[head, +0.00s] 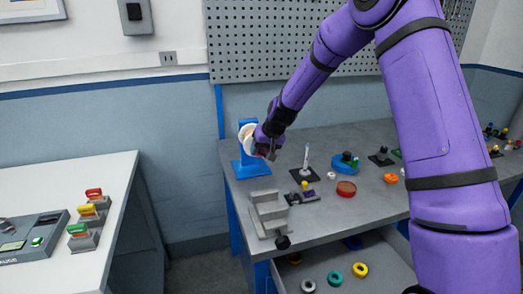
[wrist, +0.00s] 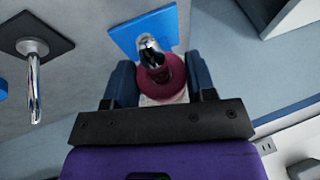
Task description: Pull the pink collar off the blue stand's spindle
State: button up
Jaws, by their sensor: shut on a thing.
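The blue stand (head: 252,168) is at the left end of the grey bench, and its blue plate (wrist: 143,32) shows at the top of the wrist view. The shiny spindle (wrist: 150,48) is in front of that plate. The dark pink collar (wrist: 174,72) overlaps the spindle and appears to be around it; I cannot tell how far along it sits. My gripper (wrist: 161,82) is shut on the collar, one finger on each side. In the head view my gripper (head: 266,150) is at the stand, and the collar is mostly hidden there.
A second upright spindle (head: 307,160) on a dark base stands to the right of the blue stand. A grey stepped block (head: 268,215) is in front. Small coloured parts lie on the right. A pegboard (head: 270,45) is behind the bench.

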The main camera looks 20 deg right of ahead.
aim_at(265, 156)
jog(key=shift+s, duration=0.45)
dwell(0.7)
jog(key=shift+s, duration=1.7)
jog(key=shift+s, duration=0.1)
jog(key=shift+s, duration=1.7)
jog(key=shift+s, duration=0.7)
jog(key=shift+s, duration=2)
